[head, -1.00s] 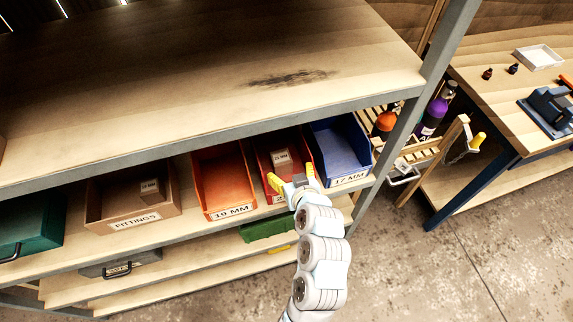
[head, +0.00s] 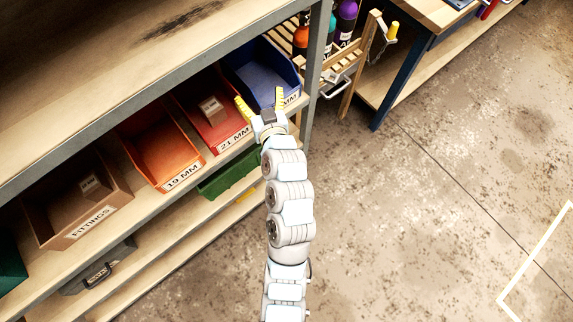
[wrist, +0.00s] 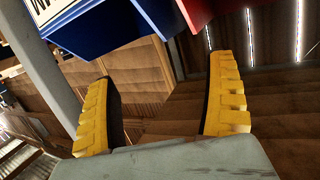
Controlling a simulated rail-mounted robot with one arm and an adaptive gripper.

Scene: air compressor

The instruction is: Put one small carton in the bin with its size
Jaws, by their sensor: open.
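One small brown carton (head: 93,186) lies in the brown FITTINGS bin (head: 101,219); its label is too small to read surely. Another small carton (head: 211,108) sits in the red 21 MM bin (head: 230,139). The orange 19 MM bin (head: 160,150) looks empty, and so does the blue bin (head: 262,70), whose label is partly hidden by a finger. My gripper (head: 261,103) is open and empty in front of the red and blue bins. In the wrist view its yellow fingers (wrist: 165,80) are wide apart below the blue bin (wrist: 110,25) and a red bin (wrist: 200,8).
The bins stand on a shelf under a wooden top (head: 120,70), with a grey post (head: 318,50) at its right end. A green bin (head: 228,172) and a grey drawer (head: 98,268) are below. Bare floor (head: 420,220) is free at right.

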